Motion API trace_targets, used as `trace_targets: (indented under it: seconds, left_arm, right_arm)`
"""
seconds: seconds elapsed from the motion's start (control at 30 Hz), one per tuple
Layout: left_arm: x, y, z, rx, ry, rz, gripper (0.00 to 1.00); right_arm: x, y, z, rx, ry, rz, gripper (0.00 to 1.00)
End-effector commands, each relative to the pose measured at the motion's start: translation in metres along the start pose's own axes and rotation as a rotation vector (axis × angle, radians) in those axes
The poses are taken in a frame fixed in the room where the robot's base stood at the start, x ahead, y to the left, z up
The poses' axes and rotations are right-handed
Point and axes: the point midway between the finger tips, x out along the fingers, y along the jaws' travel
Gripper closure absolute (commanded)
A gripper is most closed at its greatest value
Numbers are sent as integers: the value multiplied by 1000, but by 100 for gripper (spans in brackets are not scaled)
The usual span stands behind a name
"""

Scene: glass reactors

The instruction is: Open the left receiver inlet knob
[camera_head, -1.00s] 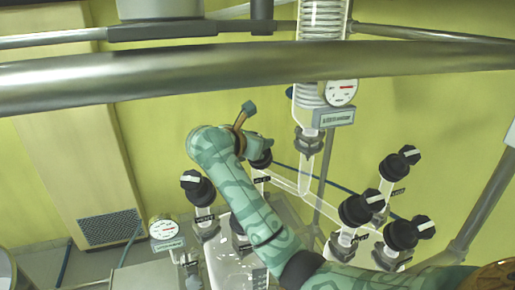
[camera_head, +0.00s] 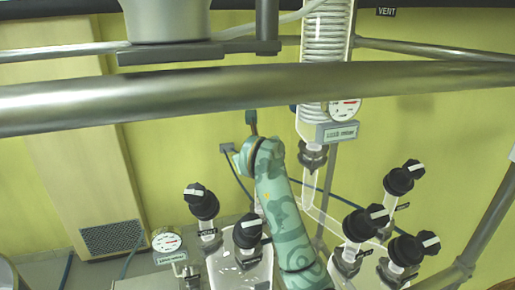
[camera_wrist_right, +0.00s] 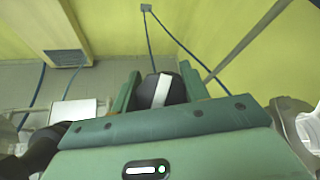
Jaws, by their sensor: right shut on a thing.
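A round black knob with a white stripe (camera_wrist_right: 162,89) sits between the two green fingers of my right gripper (camera_wrist_right: 158,86) in the right wrist view. The fingers are shut on its sides, and the stripe runs nearly upright in that picture, tilted slightly. In the head view my right arm's green wrist (camera_head: 265,160) covers the held knob, and the fingertips are hidden. I cannot read a label on this knob. My left gripper is not in view.
Two other black knobs (camera_head: 201,202) (camera_head: 247,231) stand left of my arm. Three more (camera_head: 405,178) (camera_head: 365,223) (camera_head: 415,248) stand at right. A glass condenser with a gauge (camera_head: 344,108) hangs close by on the right. A metal rail (camera_head: 200,95) crosses above.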

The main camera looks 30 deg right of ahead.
Motion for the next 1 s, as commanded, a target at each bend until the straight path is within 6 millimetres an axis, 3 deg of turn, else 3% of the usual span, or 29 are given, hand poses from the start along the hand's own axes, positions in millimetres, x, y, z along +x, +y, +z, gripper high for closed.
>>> trace_targets:
  seconds: [0.6,1.0]
  left_arm:
    - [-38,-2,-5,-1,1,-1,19]
    - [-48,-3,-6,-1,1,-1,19]
  right_arm:
    - [-2,5,1,-427,0,332,78]
    - [-2,9,-2,-564,0,443,78]
